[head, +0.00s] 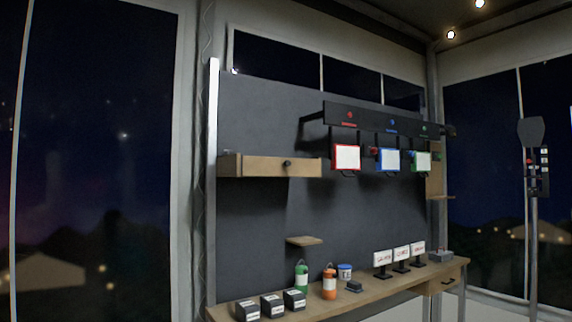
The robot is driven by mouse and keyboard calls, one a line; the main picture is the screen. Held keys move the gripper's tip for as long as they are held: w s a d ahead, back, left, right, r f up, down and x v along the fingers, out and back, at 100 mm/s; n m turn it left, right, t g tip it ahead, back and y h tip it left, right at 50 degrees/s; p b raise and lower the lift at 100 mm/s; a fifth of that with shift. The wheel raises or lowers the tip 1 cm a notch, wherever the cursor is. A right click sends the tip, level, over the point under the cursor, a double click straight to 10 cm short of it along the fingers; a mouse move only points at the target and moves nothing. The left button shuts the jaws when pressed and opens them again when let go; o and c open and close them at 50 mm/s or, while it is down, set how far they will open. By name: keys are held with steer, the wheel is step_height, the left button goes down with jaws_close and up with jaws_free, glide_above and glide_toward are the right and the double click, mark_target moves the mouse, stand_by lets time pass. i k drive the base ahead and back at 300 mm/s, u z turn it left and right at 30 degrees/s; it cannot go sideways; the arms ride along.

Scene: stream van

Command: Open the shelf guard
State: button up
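A wooden wall shelf (229,166) is on the left part of the dark back panel in the head view. A light wooden board, which looks like the shelf guard (263,166), stands upright along its front. A small dark knob (287,163) sits on the board, right of its middle. The board hides whatever is inside the shelf. My gripper is not in view, so its place relative to the guard cannot be told.
Below is a long wooden workbench (373,294) with dark boxes (272,305), a green bottle (301,277), an orange bottle (329,283) and small signs (383,262). A small ledge (304,240) juts out above it. Coloured framed panels (346,158) hang right of the shelf.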

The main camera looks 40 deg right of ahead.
mark_target(251, 166)
steer(key=z, duration=0.1)
steer(key=i, duration=0.95)
steer(key=u, duration=0.05)
